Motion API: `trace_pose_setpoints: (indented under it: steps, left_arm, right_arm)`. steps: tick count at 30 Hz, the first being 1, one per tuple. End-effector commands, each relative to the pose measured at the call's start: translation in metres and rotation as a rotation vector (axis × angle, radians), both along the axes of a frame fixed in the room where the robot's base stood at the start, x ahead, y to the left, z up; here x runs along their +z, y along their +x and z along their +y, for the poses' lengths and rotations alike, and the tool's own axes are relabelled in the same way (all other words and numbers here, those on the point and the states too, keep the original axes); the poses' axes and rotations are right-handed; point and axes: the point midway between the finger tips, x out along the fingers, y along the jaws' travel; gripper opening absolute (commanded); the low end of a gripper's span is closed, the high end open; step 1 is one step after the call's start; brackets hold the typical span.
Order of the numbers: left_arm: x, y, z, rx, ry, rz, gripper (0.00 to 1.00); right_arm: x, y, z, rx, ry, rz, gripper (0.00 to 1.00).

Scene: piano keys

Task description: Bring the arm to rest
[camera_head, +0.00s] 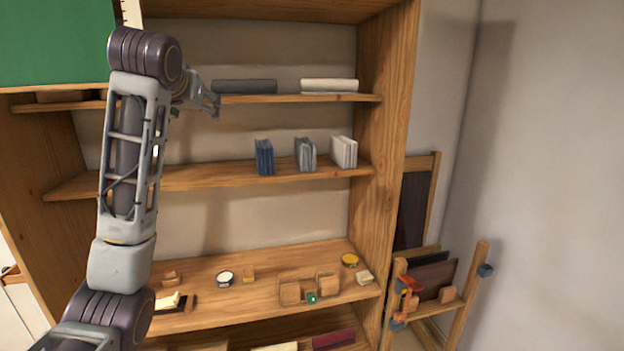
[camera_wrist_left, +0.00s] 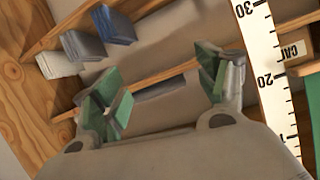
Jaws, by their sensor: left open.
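My left arm (camera_head: 128,160) rises from the lower left of the head view, in front of a wooden shelf unit. It bends at the top. My left gripper (camera_head: 212,103) points right and sits near the left end of the upper shelf's dark bar, partly hidden by the wrist. The left wrist view shows the left gripper (camera_wrist_left: 163,88) with its two green-padded fingers spread wide and nothing between them. Whether it touches the shelf I cannot tell. My right gripper is in neither view.
The upper shelf holds a dark bar (camera_head: 245,86) and a pale bar (camera_head: 330,86). Blue books (camera_head: 264,157), grey books (camera_head: 305,154) and white books (camera_head: 344,152) stand below. A ruler (camera_wrist_left: 264,70) and green board (camera_head: 50,45) are near the arm. A wooden rack (camera_head: 440,300) stands right.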

Motion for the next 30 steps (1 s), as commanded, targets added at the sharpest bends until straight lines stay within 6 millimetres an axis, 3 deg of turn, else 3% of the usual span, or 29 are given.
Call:
trace_pose_setpoints:
  steps: [3,14,30]
  left_arm:
    - [-0.035,0.006,-0.003,-0.01,0.003,0.035,0.73]
    - [-0.131,0.012,-0.012,-0.039,0.012,0.128,0.73]
    - [-0.269,-0.006,-0.022,-0.079,0.015,0.268,0.73]
  right_arm:
    - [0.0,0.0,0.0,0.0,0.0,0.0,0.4]
    - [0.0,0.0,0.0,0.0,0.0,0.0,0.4]
    - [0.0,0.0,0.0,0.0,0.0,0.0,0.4]
